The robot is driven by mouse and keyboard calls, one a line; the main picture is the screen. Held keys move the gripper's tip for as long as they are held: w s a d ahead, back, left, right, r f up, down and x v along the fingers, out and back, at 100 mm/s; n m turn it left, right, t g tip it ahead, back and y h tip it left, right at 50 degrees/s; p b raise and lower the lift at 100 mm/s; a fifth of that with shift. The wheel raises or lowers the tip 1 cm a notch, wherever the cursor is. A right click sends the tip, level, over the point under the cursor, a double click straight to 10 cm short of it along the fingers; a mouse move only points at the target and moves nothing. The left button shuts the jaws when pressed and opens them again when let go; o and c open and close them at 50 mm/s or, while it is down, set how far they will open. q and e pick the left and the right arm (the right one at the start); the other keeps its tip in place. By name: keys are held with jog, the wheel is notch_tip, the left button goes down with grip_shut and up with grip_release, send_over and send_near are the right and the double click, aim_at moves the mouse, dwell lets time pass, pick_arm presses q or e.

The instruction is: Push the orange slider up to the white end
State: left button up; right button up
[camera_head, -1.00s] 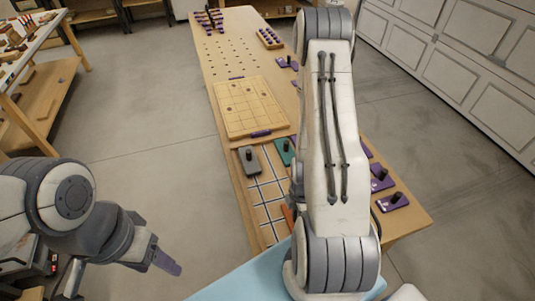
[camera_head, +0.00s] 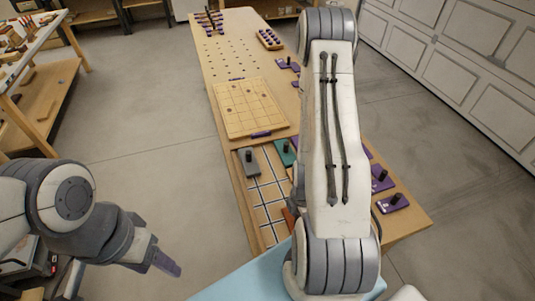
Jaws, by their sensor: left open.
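A grid panel with pale tracks and dark lines (camera_head: 270,213) lies on the near part of the long wooden bench. A small part of an orange piece (camera_head: 289,217), likely the orange slider, shows at the panel's right side; my right arm hides the rest. I cannot make out a white end. My left gripper (camera_head: 168,262) is open and empty, over the floor left of the bench and apart from the panel. My right gripper is hidden behind my right arm.
A grey slider with a black knob (camera_head: 249,165) and a teal one (camera_head: 284,150) sit at the panel's far end. A wooden board (camera_head: 249,107) lies beyond. Purple knobbed pieces (camera_head: 393,203) are at the right.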

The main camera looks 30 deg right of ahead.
jog(key=shift+r+p, duration=3.3)
jog(key=shift+r, duration=0.35)
jog(key=w+a+r+m+b, duration=0.25)
jog(key=a+r, duration=0.25)
jog(key=a, duration=0.3)
jog(key=w+a+r+m+b, duration=0.25)
jog(key=w+a+r, duration=0.2)
jog(key=a, duration=0.25)
jog(key=s+a+r+m+y+b, duration=0.1)
jog(key=s+a+r+m+b, duration=0.1)
jog(key=s+a+r, duration=0.7)
jog(key=s+a+b, duration=0.1)
jog(key=s+a, duration=0.1)
jog(key=shift+s+r+m+b, duration=0.25)
jog(key=shift+s+m+b, duration=0.05)
jog(key=shift+m+b, duration=0.1)
